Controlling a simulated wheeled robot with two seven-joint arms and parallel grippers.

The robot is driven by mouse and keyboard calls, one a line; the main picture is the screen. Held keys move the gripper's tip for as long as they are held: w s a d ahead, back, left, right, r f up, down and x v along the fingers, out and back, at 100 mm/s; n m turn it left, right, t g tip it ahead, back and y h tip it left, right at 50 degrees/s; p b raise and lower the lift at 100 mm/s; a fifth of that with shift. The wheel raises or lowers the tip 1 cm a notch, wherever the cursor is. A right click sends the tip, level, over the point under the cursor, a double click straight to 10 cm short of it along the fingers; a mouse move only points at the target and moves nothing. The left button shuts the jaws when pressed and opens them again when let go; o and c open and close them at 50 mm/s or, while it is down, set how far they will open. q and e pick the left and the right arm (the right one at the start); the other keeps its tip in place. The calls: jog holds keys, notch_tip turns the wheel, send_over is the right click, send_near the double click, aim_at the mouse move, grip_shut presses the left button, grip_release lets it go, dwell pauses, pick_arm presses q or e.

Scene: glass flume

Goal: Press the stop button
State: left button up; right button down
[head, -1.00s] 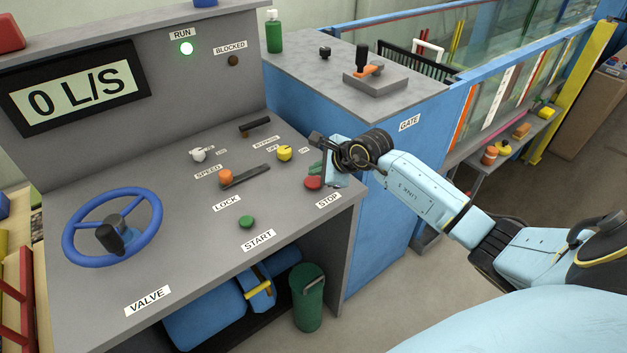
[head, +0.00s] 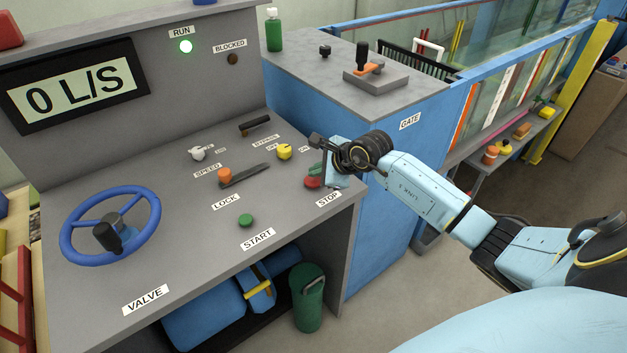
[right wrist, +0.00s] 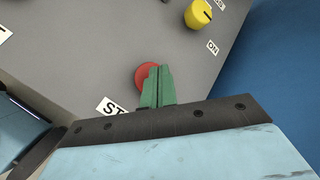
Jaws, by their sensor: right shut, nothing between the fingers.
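The red stop button (head: 312,183) sits near the right edge of the grey console, beside its STOP label (head: 328,199). It also shows in the right wrist view (right wrist: 147,75), partly covered by my green fingertips. My right gripper (head: 318,170) is shut and empty, its fingertips over the button. I cannot tell whether they touch it. In the right wrist view the shut fingers (right wrist: 157,87) overlap the right part of the button. My left gripper is not in view.
A yellow knob (head: 284,152) is just behind the button. The green start button (head: 246,220), orange-knobbed speed lever (head: 225,175) and blue valve wheel (head: 75,222) are to the left. The display (head: 75,88) reads 0 L/S. A blue cabinet (head: 385,215) stands at right.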

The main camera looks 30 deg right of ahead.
aim_at(316, 181)
jog(key=shift+f+b, duration=0.5)
dwell(0.7)
jog(key=shift+r+p, duration=0.75)
jog(key=shift+r, duration=0.25)
jog(key=shift+r, duration=0.1)
notch_tip(316, 181, up, 6)
jog(key=p, duration=0.4)
